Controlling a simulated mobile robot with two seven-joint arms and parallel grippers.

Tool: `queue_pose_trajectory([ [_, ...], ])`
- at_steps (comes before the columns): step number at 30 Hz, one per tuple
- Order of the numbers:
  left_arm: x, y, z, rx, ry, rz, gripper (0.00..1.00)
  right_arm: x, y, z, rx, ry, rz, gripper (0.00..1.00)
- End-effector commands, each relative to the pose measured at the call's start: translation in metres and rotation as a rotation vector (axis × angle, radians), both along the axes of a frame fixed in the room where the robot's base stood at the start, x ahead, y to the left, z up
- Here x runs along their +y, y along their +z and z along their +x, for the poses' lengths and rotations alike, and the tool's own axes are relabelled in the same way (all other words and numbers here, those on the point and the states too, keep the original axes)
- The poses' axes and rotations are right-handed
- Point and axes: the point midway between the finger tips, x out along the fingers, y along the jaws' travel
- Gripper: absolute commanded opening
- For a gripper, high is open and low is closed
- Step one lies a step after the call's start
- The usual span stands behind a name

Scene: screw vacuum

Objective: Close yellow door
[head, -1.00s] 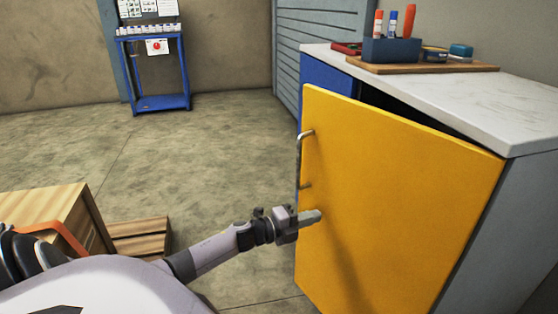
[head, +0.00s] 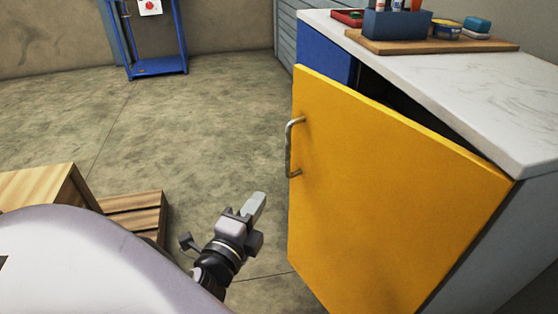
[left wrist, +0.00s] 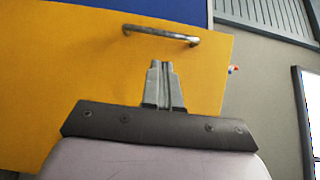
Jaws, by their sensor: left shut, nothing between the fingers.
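The yellow door (head: 385,200) stands partly open on the front of the cabinet, with a dark gap along its top edge. Its metal handle (head: 291,148) is at the door's left edge, and the handle also shows in the left wrist view (left wrist: 160,34) above my fingertips. My left gripper (head: 256,205) is shut and empty, left of the door and lower than the handle, apart from the door in the head view. In the left wrist view its shut fingers (left wrist: 161,64) point toward the yellow door (left wrist: 60,80). My right gripper is not in view.
The cabinet's white top (head: 470,90) holds a wooden board (head: 390,46) with a blue holder (head: 397,24) and small items. A blue panel (head: 322,52) is left of the gap. Wooden crates (head: 40,188) stand at left. A blue stand (head: 158,67) is far back. Floor between is clear.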

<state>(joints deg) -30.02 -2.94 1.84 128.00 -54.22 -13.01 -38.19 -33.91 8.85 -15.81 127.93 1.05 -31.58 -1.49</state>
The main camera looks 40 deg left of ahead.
Motion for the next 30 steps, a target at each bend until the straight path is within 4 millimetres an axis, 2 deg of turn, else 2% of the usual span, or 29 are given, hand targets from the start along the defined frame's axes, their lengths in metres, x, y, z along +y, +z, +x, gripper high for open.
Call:
queue_pose_trajectory([
  [5,0.003,0.003,0.017,-0.004,-0.004,0.002,0.00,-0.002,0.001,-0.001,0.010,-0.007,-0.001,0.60],
  [24,0.025,0.001,0.112,-0.004,-0.005,0.000,0.00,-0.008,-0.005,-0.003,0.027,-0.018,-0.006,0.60],
  [30,0.030,0.000,0.130,-0.002,-0.005,-0.001,0.00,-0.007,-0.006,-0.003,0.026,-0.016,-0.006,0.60],
])
